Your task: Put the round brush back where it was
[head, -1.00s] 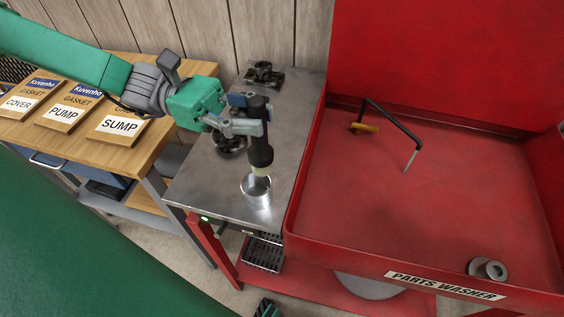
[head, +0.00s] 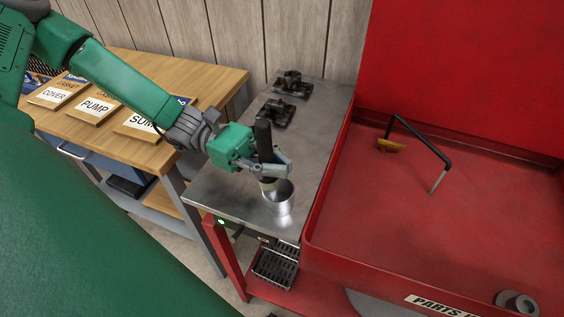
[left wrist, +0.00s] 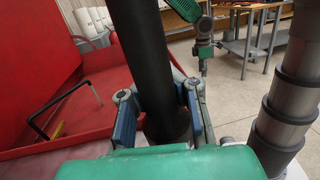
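In the left wrist view the handle (left wrist: 143,65) runs between the two finger pads of the left gripper (left wrist: 161,118).
The red parts washer (head: 420,215) stands right of the table, with a bent black spout (head: 425,140) and a metal ring (head: 517,304). Dark parts (head: 277,112) lie at the table's back.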

